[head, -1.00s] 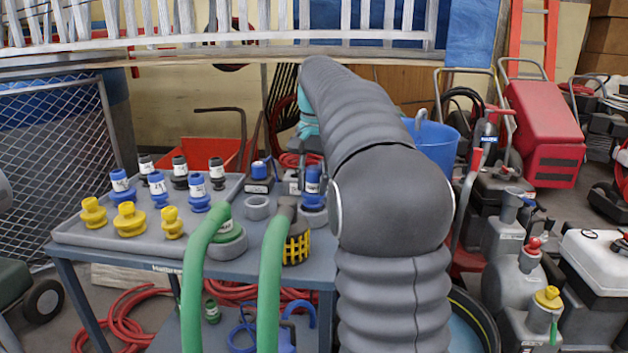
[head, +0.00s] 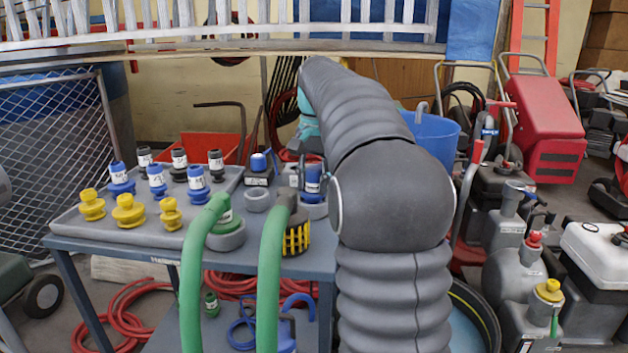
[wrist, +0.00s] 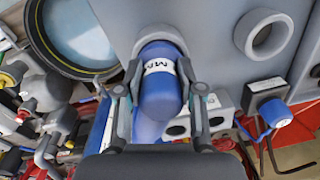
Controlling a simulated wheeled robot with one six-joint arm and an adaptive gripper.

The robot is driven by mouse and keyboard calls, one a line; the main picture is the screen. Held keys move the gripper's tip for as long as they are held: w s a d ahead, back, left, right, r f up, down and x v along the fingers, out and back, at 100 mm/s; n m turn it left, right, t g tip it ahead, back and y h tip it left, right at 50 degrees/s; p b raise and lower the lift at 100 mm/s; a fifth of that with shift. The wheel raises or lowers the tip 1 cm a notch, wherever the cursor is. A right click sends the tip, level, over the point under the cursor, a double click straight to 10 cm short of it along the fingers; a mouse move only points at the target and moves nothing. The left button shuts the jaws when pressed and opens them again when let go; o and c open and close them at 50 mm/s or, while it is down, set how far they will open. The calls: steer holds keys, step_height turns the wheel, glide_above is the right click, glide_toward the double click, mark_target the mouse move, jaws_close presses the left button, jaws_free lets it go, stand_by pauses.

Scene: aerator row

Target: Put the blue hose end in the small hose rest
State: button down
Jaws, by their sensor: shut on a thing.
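The blue hose end (wrist: 160,85) has a white label and stands between the two fingers of my gripper (wrist: 158,95) in the wrist view. The fingers are shut on its sides. A grey ring shows close around its far end; I cannot tell if it is seated in it. In the head view the blue hose end (head: 313,180) shows just left of my arm, above a grey ring (head: 314,210). A small empty grey hose rest (head: 257,200) stands to its left; it also shows in the wrist view (wrist: 248,33). My gripper is mostly hidden in the head view.
A green hose end sits in a wider grey rest (head: 228,239). A box with a blue knob (head: 259,168) is behind the empty rest. A grey tray (head: 85,232) holds several fittings at left.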

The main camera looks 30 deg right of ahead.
steer(key=shift+f, duration=0.45)
steer(key=c, duration=0.6)
jaws_free()
steer(key=shift+c, duration=0.2)
steer(key=r, duration=1.2)
steer(key=shift+s+d, duration=0.2)
steer(key=shift+s, duration=0.05)
